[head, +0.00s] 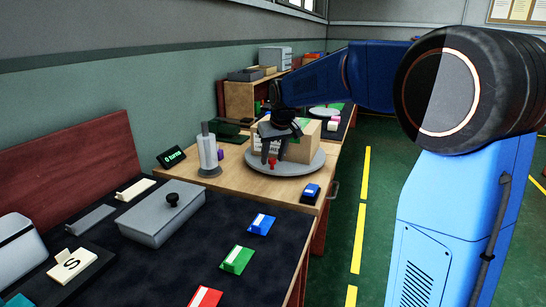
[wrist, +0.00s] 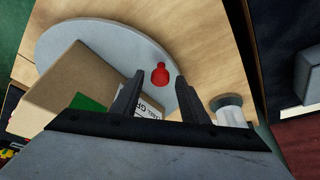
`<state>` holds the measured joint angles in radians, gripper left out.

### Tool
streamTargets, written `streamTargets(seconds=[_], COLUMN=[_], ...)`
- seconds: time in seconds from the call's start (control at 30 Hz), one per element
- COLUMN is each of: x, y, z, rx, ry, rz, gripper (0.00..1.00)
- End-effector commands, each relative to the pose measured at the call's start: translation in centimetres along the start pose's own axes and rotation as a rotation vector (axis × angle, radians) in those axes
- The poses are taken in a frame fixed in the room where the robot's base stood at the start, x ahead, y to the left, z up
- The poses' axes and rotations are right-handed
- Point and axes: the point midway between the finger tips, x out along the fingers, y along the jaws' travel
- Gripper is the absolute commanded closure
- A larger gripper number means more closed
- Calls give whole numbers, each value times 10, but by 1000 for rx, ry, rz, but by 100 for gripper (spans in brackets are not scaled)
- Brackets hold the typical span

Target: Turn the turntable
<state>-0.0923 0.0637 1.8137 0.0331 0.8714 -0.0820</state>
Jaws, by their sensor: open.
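The turntable (head: 308,165) is a round grey disc on the wooden table. A cardboard box (head: 300,150) with a white label and a green patch stands on it. A red peg (head: 272,162) rises near the disc's edge. My gripper (head: 268,160) is over the disc beside the box. In the wrist view its two dark fingers (wrist: 155,95) are apart, with the red peg (wrist: 160,76) just beyond and between them. The turntable (wrist: 75,40) and the box (wrist: 60,85) also show there. I cannot tell whether a finger touches the box.
A grey-white cylinder (head: 208,155) stands left of the turntable, near a small display (head: 171,156) reading "0 turns". A blue block (head: 311,191) lies at the table's front right. A dark table (head: 190,235) in front holds a lidded grey box (head: 160,219) and coloured blocks.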

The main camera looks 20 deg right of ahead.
Motion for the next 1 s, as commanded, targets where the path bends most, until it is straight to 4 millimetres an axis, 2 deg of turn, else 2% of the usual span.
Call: streamTargets(seconds=[0.27,0.37,0.43,0.47,1.0], x=[1,1,1,1,-2], y=[0,0,0,0,8], z=[0,0,0,0,6], rx=[0,0,0,0,-58], ry=[0,0,0,0,1], rz=[0,0,0,0,-25], gripper=[60,79,95,100,100])
